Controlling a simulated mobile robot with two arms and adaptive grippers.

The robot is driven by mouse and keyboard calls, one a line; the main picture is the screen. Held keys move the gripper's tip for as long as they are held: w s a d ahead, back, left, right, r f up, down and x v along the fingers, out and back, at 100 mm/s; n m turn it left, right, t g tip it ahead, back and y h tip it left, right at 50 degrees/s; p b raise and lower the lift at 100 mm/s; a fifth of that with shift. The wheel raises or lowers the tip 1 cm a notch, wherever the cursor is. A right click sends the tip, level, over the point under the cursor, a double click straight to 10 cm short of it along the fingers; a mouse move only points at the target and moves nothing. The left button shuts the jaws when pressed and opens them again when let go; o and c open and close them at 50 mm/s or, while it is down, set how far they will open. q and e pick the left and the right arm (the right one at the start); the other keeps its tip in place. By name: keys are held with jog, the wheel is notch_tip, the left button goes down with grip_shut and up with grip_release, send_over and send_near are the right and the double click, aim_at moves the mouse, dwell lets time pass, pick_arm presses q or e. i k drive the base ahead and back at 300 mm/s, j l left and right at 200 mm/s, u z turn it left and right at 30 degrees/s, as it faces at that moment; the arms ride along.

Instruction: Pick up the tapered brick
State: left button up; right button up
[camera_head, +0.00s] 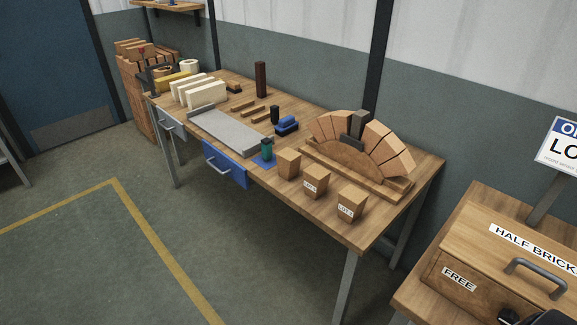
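Three tan tapered bricks stand in a row at the front right of the wooden workbench: a plain one (288,163), a middle one with a white LOT label (319,179), and a right one with a similar label (353,198). The labels' numbers are too small to read surely. All three stand apart, wider at the top. Behind them is an arch of tapered bricks (397,153) on a wooden form, with a dark grey wedge (357,125) at its crown. A dark part at the bottom right edge may be my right gripper; its fingertips do not show. My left gripper is not in view.
A half-brick box (510,250) stands at right. Floor before the bench is clear.

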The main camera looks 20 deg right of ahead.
aim_at(287, 160)
jog(key=i+z, duration=0.1)
jog(key=z, duration=0.25)
jog(key=i+z, duration=0.1)
jog(key=z, duration=0.25)
jog(key=j+z, duration=0.1)
jog(key=z, duration=0.25)
jog(key=i+j, duration=0.05)
